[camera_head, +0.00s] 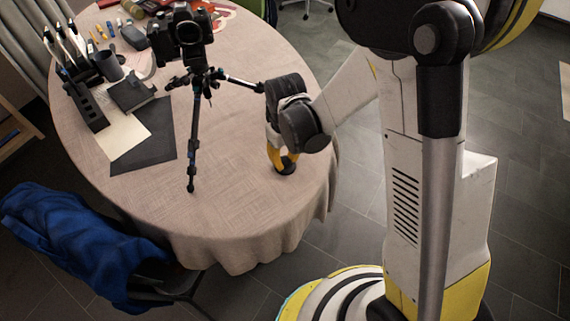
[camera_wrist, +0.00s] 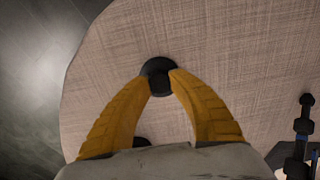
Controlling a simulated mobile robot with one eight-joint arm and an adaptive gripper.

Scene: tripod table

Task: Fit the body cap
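The black camera (camera_head: 183,33) is mounted on top of a small tripod (camera_head: 195,130) standing on the round table. Its front has a dark round area; I cannot tell details of the mount. My gripper (camera_head: 282,160) points down at the table's right side, to the right of the tripod. In the wrist view its yellow fingertips (camera_wrist: 161,82) close in on both sides of a small black round body cap (camera_wrist: 156,67) and appear to touch it. The cap also shows below the fingers in the head view (camera_head: 287,166), at or just above the tablecloth.
The table (camera_head: 235,205) is bare in front. Dark and pale sheets (camera_head: 150,140), a black organizer (camera_head: 88,105), a mug (camera_head: 108,64) and small items lie left and behind. A chair with a blue jacket (camera_head: 75,240) stands front left. A tripod leg reaches toward my gripper.

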